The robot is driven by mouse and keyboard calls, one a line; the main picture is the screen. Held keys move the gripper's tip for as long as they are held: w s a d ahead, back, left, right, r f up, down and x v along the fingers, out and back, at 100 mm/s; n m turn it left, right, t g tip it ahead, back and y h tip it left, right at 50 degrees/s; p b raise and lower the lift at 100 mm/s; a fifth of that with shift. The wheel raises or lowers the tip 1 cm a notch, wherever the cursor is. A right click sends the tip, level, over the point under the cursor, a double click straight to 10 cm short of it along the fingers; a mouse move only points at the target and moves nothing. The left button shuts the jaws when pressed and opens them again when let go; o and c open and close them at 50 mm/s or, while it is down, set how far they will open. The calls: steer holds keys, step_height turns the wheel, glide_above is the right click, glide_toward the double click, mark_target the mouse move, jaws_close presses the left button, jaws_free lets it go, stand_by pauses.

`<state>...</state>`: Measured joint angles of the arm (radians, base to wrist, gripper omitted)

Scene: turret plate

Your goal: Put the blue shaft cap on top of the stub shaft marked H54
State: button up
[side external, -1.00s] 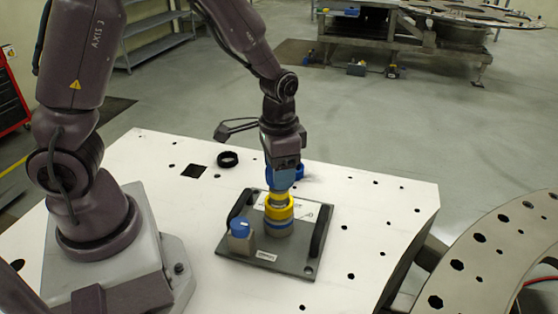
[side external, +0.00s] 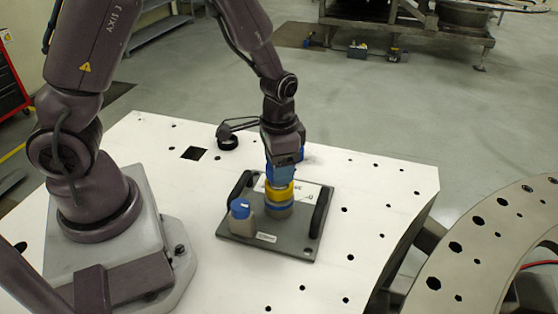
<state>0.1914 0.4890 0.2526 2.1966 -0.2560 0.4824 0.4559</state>
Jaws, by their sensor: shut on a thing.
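The blue shaft cap (side external: 240,207) sits upright on a small beige block at the left of a dark grey plate (side external: 240,233). My gripper (side external: 282,184) points down over a round stack near the middle of the plate. It is shut on the top of a yellow cap (side external: 279,195), which sits on a grey round base with a blue band (side external: 278,206). My gripper is to the right of the blue cap and apart from it. The fingertips hide the yellow cap's top. No H54 marking can be read; a white label (side external: 266,237) on the plate's front is too small to read.
Two dark handles stand on the plate, left (side external: 239,184) and right (side external: 319,211). A black ring (side external: 228,143) lies on the white table (side external: 385,205) behind the plate. The table's right side has free room with small holes. A curved metal turret (side external: 470,220) is at the right.

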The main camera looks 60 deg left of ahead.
stand_by(0.3)
steer(key=o, duration=1)
step_height(320, 180, up, 13)
steer(key=s+d+r+n+t, duration=0.1)
steer(key=s+r+t, duration=0.4)
steer(key=s+r, duration=0.5)
steer(key=s+n, duration=0.1)
steer(key=s, duration=0.1)
steer(key=shift+s+t, duration=0.3)
